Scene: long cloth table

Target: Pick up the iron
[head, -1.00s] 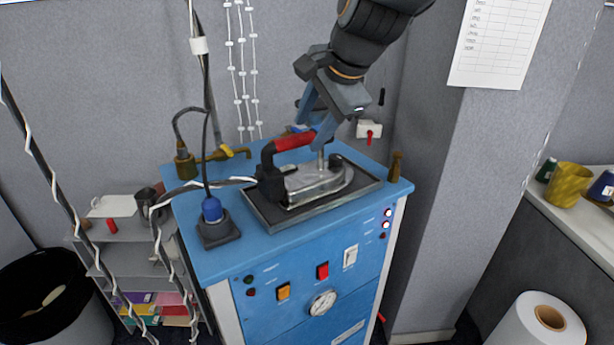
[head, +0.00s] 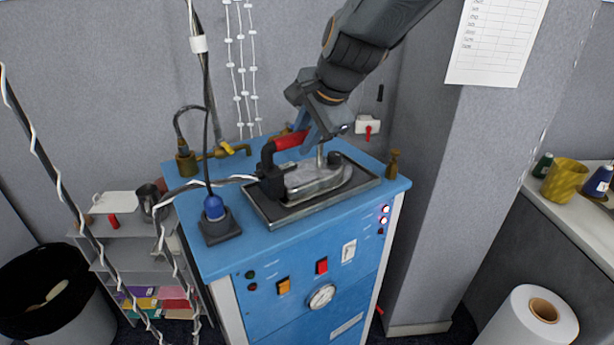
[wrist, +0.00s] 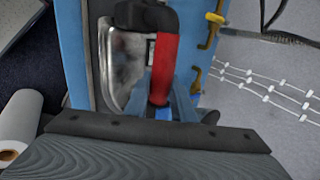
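The iron (head: 314,183) has a metal body, a black front part and a red handle (head: 291,141). It rests on a dark tray (head: 345,200) on top of the blue machine. The iron also shows in the wrist view (wrist: 124,70), with its red handle (wrist: 164,60) pointing toward my gripper. My gripper (head: 311,143) is down at the rear end of the handle. In the wrist view its blue fingers (wrist: 164,95) lie on either side of the handle and look apart. Whether they touch the handle is hard to see.
A black hose (head: 200,184) wound with white cord runs from the iron to the left. A grey pillar (head: 430,200) rises at the right.

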